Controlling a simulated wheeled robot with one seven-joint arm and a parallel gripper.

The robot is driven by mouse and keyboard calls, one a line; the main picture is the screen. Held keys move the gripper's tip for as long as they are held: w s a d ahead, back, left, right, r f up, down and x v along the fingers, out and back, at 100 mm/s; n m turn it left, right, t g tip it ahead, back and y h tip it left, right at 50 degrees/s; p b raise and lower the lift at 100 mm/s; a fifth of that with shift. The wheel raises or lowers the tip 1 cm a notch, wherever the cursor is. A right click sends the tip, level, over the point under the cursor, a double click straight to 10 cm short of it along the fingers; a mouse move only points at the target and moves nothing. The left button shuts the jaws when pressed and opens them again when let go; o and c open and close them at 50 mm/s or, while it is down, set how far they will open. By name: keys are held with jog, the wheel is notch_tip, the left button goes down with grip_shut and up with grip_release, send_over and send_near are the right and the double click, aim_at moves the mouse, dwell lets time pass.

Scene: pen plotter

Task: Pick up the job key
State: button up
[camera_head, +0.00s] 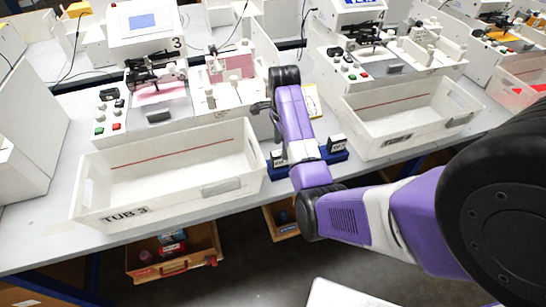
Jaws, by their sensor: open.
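My purple arm reaches in from the right and bends up over the bench between two tubs. My gripper (262,107) shows as a small dark shape at the left of the wrist, above the back edge of the left tub; it is open, and I see nothing in it. A blue holder (334,157) on the front of the bench, partly behind my arm, carries small black blocks with white labels, one at its right (337,143). I cannot tell whether one of these is the job key; no other key is clear to see.
A white tub marked TUB 3 (112,214) stands left of my arm, another tub (397,140) right. Plotter 3 (143,22) and a button panel (109,113) stand behind the left tub. A yellow-edged card (312,100) is beside my forearm. Open drawers (172,262) hang below the bench.

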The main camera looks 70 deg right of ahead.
aim_at(280, 159)
jog(key=f, duration=0.3)
jog(key=f+p, duration=0.1)
jog(key=f, duration=0.2)
jog(key=shift+w+a+f, duration=0.15)
jog(key=shift+a+f, duration=0.05)
jog(key=shift+f, duration=0.2)
jog(key=shift+c, duration=0.3)
grip_shut()
